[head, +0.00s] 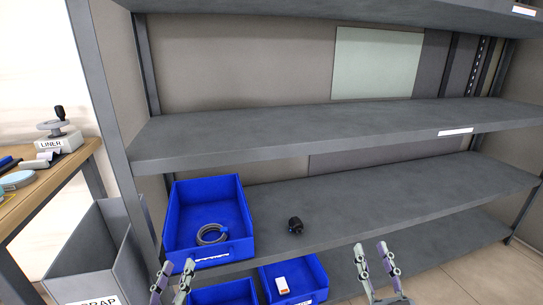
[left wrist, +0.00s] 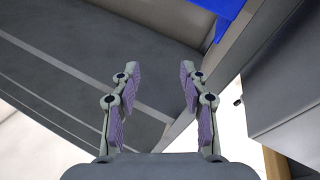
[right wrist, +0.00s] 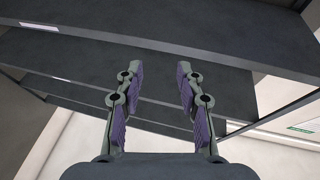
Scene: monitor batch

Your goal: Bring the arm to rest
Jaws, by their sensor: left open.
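My left gripper (head: 174,272) is low in the head view, in front of the blue bin on the shelf. In the left wrist view (left wrist: 154,82) its fingers are spread with nothing between them. My right gripper (head: 373,252) is in front of the lower shelf, right of the small bins. In the right wrist view (right wrist: 158,80) its fingers are also apart and empty. Most of both arms is out of the head view.
A grey shelf rack (head: 330,125) fills the view. A blue bin (head: 242,212) holds a grey ring (head: 212,236). Lower blue bins (head: 318,272) sit below. A grey scrap box (head: 90,262) and workbench (head: 70,168) stand left.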

